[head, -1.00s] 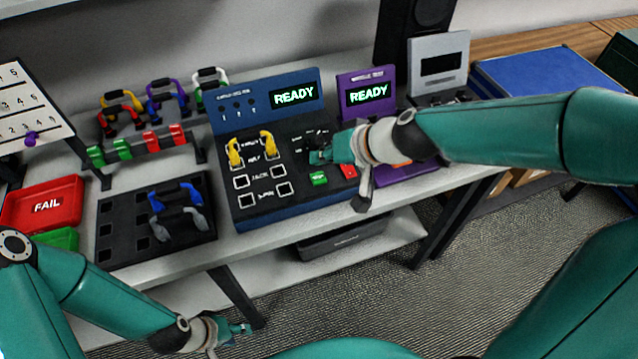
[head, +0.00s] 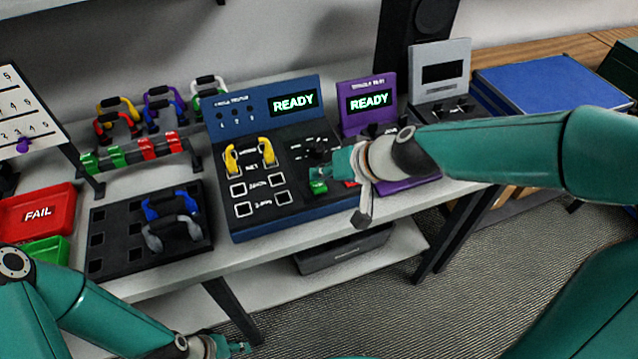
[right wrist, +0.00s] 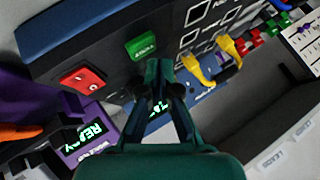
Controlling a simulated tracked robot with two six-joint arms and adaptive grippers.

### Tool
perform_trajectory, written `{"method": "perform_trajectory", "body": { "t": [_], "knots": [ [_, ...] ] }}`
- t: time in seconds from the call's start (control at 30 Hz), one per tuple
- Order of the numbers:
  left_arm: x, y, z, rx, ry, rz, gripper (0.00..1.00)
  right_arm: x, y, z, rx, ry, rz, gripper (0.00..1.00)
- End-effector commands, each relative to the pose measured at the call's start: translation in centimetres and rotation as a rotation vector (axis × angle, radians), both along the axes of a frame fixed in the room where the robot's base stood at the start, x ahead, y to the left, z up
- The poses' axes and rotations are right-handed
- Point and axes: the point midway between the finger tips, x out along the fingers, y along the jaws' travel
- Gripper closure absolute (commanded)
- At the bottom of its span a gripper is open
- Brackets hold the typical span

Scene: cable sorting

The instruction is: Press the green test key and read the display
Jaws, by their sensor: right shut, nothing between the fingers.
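The green test key (head: 319,187) sits on the front part of the blue cable tester (head: 285,222); it also shows in the right wrist view (right wrist: 141,46). The tester's display (head: 294,103) reads READY. A yellow cable (head: 268,152) is plugged into the tester's upper sockets. My right gripper (head: 320,176) is shut and empty, its tips close to the green key. In the right wrist view its fingertips (right wrist: 158,66) appear just beside the key; I cannot tell whether they touch. My left gripper (head: 243,348) is low at the bottom edge, off the table, its fingers too small to judge.
A red key (right wrist: 82,81) lies beside the green one. A purple tester (head: 368,100), also reading READY, stands right of the blue one. A black socket tray (head: 112,262) with blue and grey cables and a red FAIL tray (head: 38,212) are at left.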

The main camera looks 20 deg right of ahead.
Motion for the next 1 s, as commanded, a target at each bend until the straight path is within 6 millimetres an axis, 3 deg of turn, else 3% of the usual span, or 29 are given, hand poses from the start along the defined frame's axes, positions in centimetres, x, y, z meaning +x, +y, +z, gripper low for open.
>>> {"method": "perform_trajectory", "body": {
  "t": [0.67, 1.0],
  "knots": [
    [0.0, 0.0, 0.0, 0.0, 0.0, 0.0, 0.6, 0.0, 0.0, 0.0, 0.0, 0.001, -0.001, 1.0],
    [0.0, 0.0, -1.0, 0.0, 0.0, 0.0, 0.6, -0.1, -0.1, -0.8, 0.001, 0.0, -0.001, 1.0]
  ]
}}
